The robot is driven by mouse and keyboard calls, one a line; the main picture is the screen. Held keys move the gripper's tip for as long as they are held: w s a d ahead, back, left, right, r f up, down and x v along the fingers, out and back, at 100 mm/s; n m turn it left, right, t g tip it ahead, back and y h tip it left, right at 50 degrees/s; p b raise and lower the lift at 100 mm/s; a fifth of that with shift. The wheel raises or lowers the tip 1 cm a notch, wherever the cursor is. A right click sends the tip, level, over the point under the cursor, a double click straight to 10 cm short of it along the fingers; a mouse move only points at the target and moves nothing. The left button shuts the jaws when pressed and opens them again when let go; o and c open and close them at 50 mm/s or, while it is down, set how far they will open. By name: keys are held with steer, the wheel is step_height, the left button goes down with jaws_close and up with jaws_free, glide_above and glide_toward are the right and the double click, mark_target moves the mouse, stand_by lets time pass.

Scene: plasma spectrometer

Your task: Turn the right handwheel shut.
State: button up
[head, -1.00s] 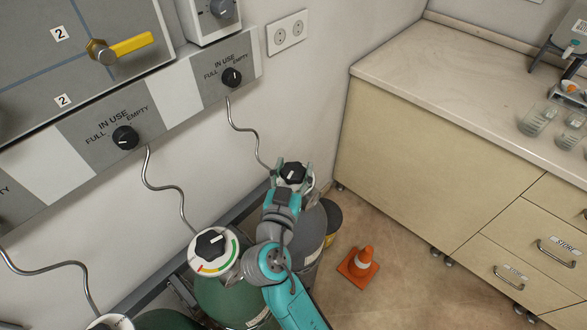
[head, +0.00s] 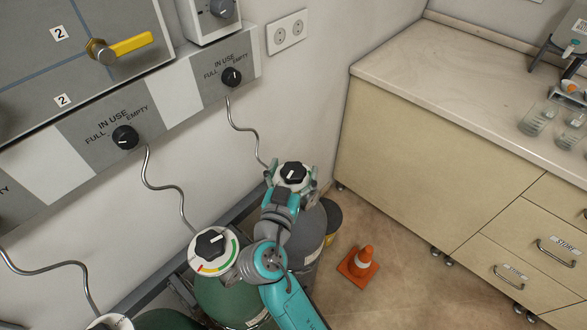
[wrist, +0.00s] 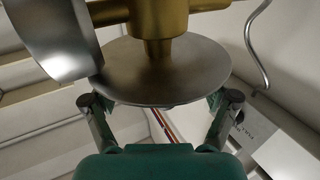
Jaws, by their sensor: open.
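The right handwheel, a black knob (head: 293,173) with a white pointer mark on a round white dial, sits on top of the rightmost, grey cylinder in the head view. My gripper (head: 292,185) is open, with its fingers spread on either side of this dial. The black knob stands clear between the fingers, and I cannot tell whether they touch the dial's rim. In the wrist view, my two fingers (wrist: 160,112) flank a grey metal disc (wrist: 165,75) under a brass fitting (wrist: 155,20). The black knob is not visible there.
A similar dial (head: 212,247) on a green cylinder (head: 228,298) stands close left of my arm. A bent metal tube (head: 243,128) runs from the wall panel towards the right cylinder. An orange cone (head: 360,262) stands on open floor, with a cabinet (head: 430,170) behind it.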

steer(key=v, duration=1.2)
stand_by(0.3)
steer(key=s+d+f+n+g+y, duration=0.2)
steer(key=s+d+f+n+y, duration=0.15)
steer(key=s+d+f, duration=0.35)
steer(key=s+d+f+n+g+y, duration=0.1)
steer(key=s+d+f+n+y, duration=0.35)
steer(key=f, duration=0.45)
steer(key=s+d+r+m, duration=0.1)
steer(key=s+d+r, duration=0.1)
steer(key=s, duration=0.4)
steer(key=s+d+r+m+h, duration=0.1)
steer(key=s+d+r+m, duration=0.1)
steer(key=s, duration=0.5)
steer(key=s+d+r+m+h, duration=0.1)
steer(key=s+d+r, duration=0.3)
steer(key=s, duration=0.2)
steer(key=shift+s+d+t, duration=0.25)
steer(key=shift+t, duration=0.05)
stand_by(1.2)
